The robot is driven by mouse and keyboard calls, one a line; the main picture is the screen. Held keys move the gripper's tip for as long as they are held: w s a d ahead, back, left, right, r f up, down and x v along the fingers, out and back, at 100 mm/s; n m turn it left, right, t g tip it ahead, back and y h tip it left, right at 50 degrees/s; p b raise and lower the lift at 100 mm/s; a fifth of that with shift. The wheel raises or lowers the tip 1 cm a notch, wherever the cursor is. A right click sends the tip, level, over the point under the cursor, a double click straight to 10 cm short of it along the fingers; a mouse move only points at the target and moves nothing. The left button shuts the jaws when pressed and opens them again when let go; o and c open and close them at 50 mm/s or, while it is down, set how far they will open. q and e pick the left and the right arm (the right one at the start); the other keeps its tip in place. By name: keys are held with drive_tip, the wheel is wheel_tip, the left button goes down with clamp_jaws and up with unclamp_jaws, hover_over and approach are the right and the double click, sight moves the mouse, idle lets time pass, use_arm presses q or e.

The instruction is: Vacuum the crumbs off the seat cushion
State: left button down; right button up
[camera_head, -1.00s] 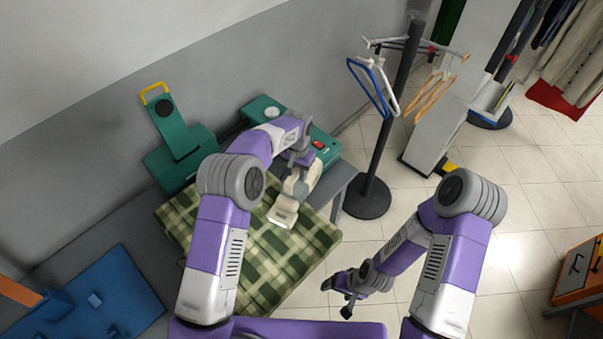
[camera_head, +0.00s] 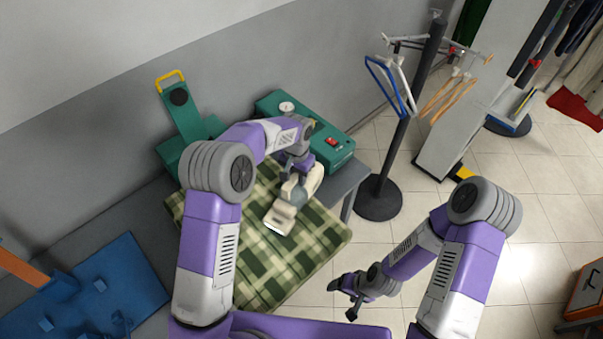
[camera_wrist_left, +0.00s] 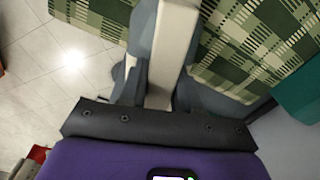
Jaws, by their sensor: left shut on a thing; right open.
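The green plaid seat cushion (camera_head: 262,270) lies on the grey table, partly hidden by my left arm. A cream and grey hand vacuum (camera_head: 302,190) is in my left gripper (camera_head: 291,172), with its nozzle at or just above the cushion; contact cannot be told. In the left wrist view my left gripper (camera_wrist_left: 155,95) is shut on the vacuum (camera_wrist_left: 174,45), and the cushion (camera_wrist_left: 245,50) shows behind it. I cannot make out crumbs on the cushion. My right gripper (camera_head: 345,298) is open and empty over the floor, right of the cushion.
A green machine with a gauge (camera_head: 322,150) stands behind the cushion, and a green press with a yellow handle (camera_head: 182,115) stands to its left. A blue board (camera_head: 100,290) lies at the table's left. A hanger stand (camera_head: 380,195) is to the right. Open tiled floor lies at right.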

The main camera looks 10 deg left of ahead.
use_arm(q)
drive_tip(key=shift+s+a+r+b, duration=0.1)
drive_tip(key=shift+s+a+b, duration=0.45)
drive_tip(key=shift+s+a, duration=1.2)
drive_tip(key=shift+s+a+r+b, duration=0.1)
drive_tip(key=shift+s+a+b, duration=0.4)
drive_tip(key=shift+s+a, duration=1.2)
drive_tip(key=shift+s+a+f+b, duration=0.1)
drive_tip(key=shift+s+a+b, duration=0.1)
drive_tip(key=shift+s+a, duration=0.5)
drive_tip(key=shift+s+a+f+b, duration=0.15)
drive_tip(key=shift+s+a, duration=0.25)
drive_tip(key=shift+s, duration=0.55)
drive_tip(key=shift+w+d+r+p, duration=0.1)
drive_tip(key=shift+w+d+p, duration=0.65)
drive_tip(key=shift+w+d, duration=1.1)
drive_tip(key=shift+w+d+r+p, duration=0.1)
drive_tip(key=shift+w+d+p, duration=0.75)
drive_tip(key=shift+w, duration=1.75)
drive_tip(key=shift+w+d+r+p, duration=0.1)
drive_tip(key=shift+w+d+p, duration=0.5)
drive_tip(key=shift+w+d, duration=1.3)
drive_tip(key=shift+w+d+f+p, duration=0.1)
drive_tip(key=shift+w+d+p, duration=0.25)
drive_tip(key=shift+w, duration=0.5)
drive_tip(key=shift+w+d+f+p, duration=0.15)
drive_tip(key=shift+w+d, duration=0.25)
drive_tip(key=shift+w, duration=0.4)
drive_tip(key=shift+r, duration=0.2)
